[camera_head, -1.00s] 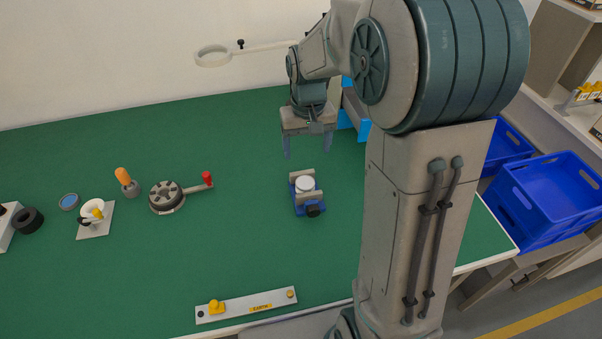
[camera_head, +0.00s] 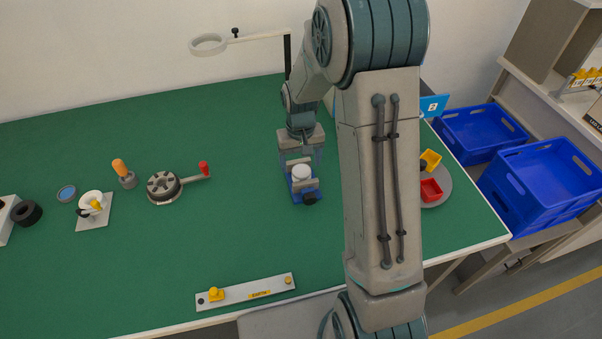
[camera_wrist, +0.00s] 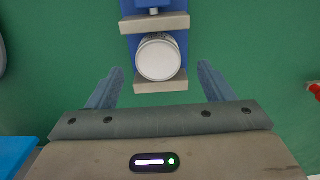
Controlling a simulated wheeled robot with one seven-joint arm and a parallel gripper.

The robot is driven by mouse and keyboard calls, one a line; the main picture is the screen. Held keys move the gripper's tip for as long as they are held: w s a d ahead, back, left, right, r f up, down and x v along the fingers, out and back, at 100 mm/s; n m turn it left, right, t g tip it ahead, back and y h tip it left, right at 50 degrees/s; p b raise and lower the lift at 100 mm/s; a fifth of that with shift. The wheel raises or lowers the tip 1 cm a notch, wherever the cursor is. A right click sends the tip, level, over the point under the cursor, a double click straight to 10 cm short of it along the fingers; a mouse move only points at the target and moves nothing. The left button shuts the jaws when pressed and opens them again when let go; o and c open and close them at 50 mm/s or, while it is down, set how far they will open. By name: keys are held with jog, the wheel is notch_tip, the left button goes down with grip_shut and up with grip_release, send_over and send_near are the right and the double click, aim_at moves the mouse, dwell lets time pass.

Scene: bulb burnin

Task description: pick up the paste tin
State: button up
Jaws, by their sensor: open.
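A round tin with a plain white lid (camera_head: 301,172), which I take to be the paste tin, stands upright between the pale jaws of a small blue vise (camera_head: 308,198). The wrist view shows its lid (camera_wrist: 158,60) from above, with faint print on its side. My gripper (camera_head: 301,167) is open and empty, pointing down over the vise. In the wrist view my fingertips (camera_wrist: 159,70) are spread to the left and right of the tin, apart from it. The height left between fingertips and tin is hard to tell.
A ring lamp (camera_head: 208,44) on an arm stands behind. A round fixture with a red-knobbed lever (camera_head: 165,187) and an orange-handled tool (camera_head: 122,172) are to the left. A plate with red and yellow pieces (camera_head: 440,196) is right of my arm.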

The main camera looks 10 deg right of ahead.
aim_at(302, 170)
notch_tip(302, 170, down, 4)
jog(key=shift+s+d+f, duration=0.1)
jog(key=shift+s, duration=0.05)
jog(key=c, duration=1.2)
jog(key=shift+r+p, duration=0.2)
jog(key=shift+p, duration=0.1)
